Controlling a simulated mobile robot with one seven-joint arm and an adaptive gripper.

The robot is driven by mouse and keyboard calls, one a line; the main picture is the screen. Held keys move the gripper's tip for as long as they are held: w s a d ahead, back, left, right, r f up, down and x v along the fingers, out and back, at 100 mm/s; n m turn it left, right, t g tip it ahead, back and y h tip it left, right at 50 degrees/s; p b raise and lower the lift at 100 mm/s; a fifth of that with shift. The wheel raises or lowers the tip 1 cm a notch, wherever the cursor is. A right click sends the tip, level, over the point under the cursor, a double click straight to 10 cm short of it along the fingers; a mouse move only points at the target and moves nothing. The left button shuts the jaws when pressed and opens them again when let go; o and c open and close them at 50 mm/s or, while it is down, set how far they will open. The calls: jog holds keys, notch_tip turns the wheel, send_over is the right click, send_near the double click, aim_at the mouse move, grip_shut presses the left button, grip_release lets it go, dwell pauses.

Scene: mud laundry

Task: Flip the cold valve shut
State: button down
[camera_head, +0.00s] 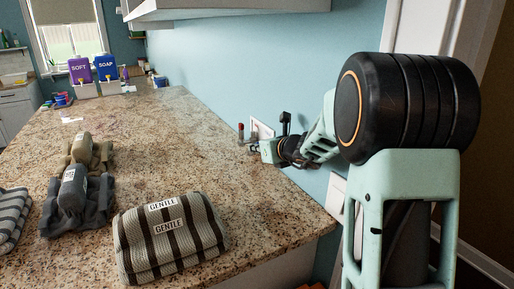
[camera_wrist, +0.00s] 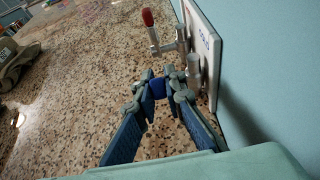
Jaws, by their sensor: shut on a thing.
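A white valve plate (camera_wrist: 203,35) marked COLD is on the wall above the counter; it also shows in the head view (camera_head: 263,130). The cold valve's metal body (camera_wrist: 194,68) comes out of the plate, partly hidden by my fingers. My gripper (camera_wrist: 157,86) is shut on the blue handle (camera_wrist: 157,90), which shows between the fingertips. The other valve's lever has a red grip (camera_wrist: 148,17) and points up, just beyond my fingers. In the head view my gripper (camera_head: 258,149) is beside the plate, and the blue handle cannot be made out there.
The granite counter (camera_head: 185,135) runs along the wall under my gripper. A folded striped towel (camera_head: 168,238) lies near its front edge, with dark cloth bundles (camera_head: 72,195) to the left. Purple and blue dispensers (camera_head: 105,68) stand at the far end. The middle is clear.

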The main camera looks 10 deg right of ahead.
jog(key=b, duration=0.3)
jog(key=shift+f+t, duration=0.3)
jog(key=shift+f, duration=0.05)
jog(key=shift+b, duration=0.6)
jog(key=t+b, duration=0.1)
jog(key=b, duration=0.7)
jog(key=s+f+t+y+b, duration=0.1)
jog(key=t+b, duration=0.1)
jog(key=b, duration=0.7)
jog(key=shift+d, duration=0.2)
jog(key=shift+r+t+b, duration=0.1)
jog(key=shift+t+b, duration=0.4)
jog(key=shift+b, duration=0.6)
jog(key=c, duration=2)
grip_release()
jog(key=shift+v, duration=3.85)
